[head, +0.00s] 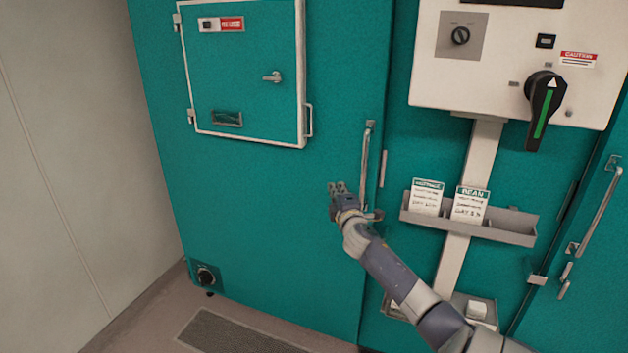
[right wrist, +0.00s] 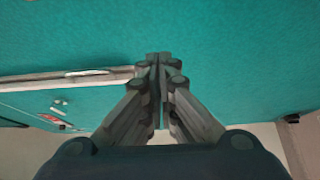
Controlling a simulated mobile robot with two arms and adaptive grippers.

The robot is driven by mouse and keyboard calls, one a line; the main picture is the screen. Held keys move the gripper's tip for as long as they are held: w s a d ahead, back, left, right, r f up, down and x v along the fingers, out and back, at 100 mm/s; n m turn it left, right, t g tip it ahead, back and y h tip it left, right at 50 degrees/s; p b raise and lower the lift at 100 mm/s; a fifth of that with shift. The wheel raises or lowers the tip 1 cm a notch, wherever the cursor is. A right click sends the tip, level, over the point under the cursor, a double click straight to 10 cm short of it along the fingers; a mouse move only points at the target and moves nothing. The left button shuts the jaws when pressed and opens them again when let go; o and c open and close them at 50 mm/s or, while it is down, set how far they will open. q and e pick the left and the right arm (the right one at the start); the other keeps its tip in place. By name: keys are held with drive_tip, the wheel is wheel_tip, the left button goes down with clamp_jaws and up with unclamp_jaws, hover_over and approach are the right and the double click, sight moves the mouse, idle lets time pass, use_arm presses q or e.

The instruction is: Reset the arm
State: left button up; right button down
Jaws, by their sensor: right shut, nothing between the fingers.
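My right gripper (head: 338,188) is in front of the teal chamber door (head: 250,210), just left of the long vertical door handle (head: 365,160). My right arm comes in from the lower right. In the right wrist view the two fingers of the right gripper (right wrist: 158,62) are together, with nothing between them. The teal surface (right wrist: 230,45) lies beyond the fingertips there; I cannot tell whether they touch it. My left gripper is not in view.
A white-framed hatch (head: 245,75) is at the upper left. A control panel (head: 500,70) with a black rotary switch (head: 543,105) is at the upper right. Below it a grey shelf (head: 480,229) holds two label cards. A floor grille (head: 235,335) lies below the door.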

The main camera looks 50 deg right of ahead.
drive_tip(key=shift+s+a, duration=0.1)
drive_tip(key=s+a+f+m+g+y, duration=0.15)
drive_tip(key=s+a+f, duration=0.3)
drive_tip(key=f, duration=0.95)
drive_tip(key=s+a+f+m+g+y, duration=0.1)
drive_tip(key=s+a+f+g+y, duration=0.3)
drive_tip(key=f, duration=1)
drive_tip(key=s+a+f+m+g+y, duration=0.1)
drive_tip(key=s+a+f, duration=0.4)
drive_tip(key=f, duration=0.9)
drive_tip(key=s+a+f+m+g+y, duration=0.1)
drive_tip(key=s+a+f+g, duration=0.1)
drive_tip(key=s+a+f, duration=0.5)
drive_tip(key=s+a+f+m+g+y, duration=0.1)
drive_tip(key=s+a+f, duration=0.6)
drive_tip(key=s+a, duration=0.7)
drive_tip(key=s+a+f+m+g+y, duration=0.2)
drive_tip(key=s+a+f+g+y, duration=0.1)
drive_tip(key=s+a+f, duration=0.5)
drive_tip(key=s+a, duration=0.3)
drive_tip(key=s, duration=0.2)
drive_tip(key=shift+a, duration=0.15)
